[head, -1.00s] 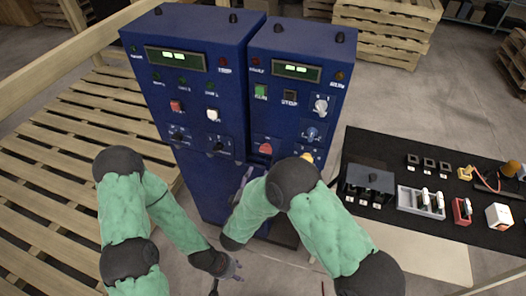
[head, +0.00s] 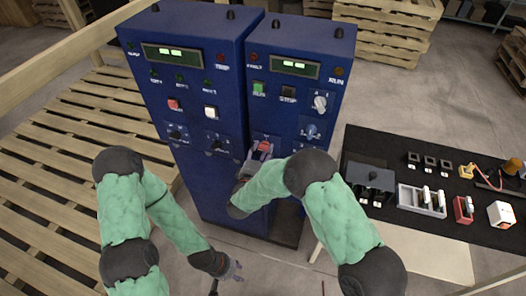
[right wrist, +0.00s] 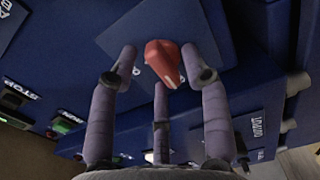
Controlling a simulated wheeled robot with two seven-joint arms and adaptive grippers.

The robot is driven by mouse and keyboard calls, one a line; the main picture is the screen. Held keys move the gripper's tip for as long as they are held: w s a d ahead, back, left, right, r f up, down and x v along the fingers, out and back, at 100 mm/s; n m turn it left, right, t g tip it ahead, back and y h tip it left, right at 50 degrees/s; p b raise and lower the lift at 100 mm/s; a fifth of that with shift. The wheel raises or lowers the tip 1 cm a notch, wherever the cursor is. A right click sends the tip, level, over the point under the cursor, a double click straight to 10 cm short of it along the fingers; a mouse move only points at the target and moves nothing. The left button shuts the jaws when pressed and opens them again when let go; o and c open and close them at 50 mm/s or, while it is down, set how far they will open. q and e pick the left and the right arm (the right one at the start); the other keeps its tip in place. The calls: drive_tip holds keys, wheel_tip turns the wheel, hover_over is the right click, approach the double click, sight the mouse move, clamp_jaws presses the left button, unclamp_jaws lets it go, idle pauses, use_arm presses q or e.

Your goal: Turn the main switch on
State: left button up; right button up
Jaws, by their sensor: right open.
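The red switch knob (head: 264,146) is on the lower left of the right-hand blue cabinet (head: 292,130). In the right wrist view the red knob (right wrist: 163,62) sits on a square blue plate. My right gripper (head: 258,156) is at the knob. In the right wrist view its fingers (right wrist: 163,78) are open, with the knob between their tips; whether they touch it is unclear. My left gripper (head: 234,268) hangs low in front of the cabinets, away from the switch; its finger opening is too small to read.
A second blue cabinet (head: 190,90) with knobs and buttons stands to the left. A blue knob (head: 312,131) and a grey knob (head: 320,102) are right of the red one. A black-topped table (head: 390,150) with parts stands at right, wooden pallets (head: 60,150) at left.

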drive_tip(key=shift+w, duration=0.15)
clamp_jaws()
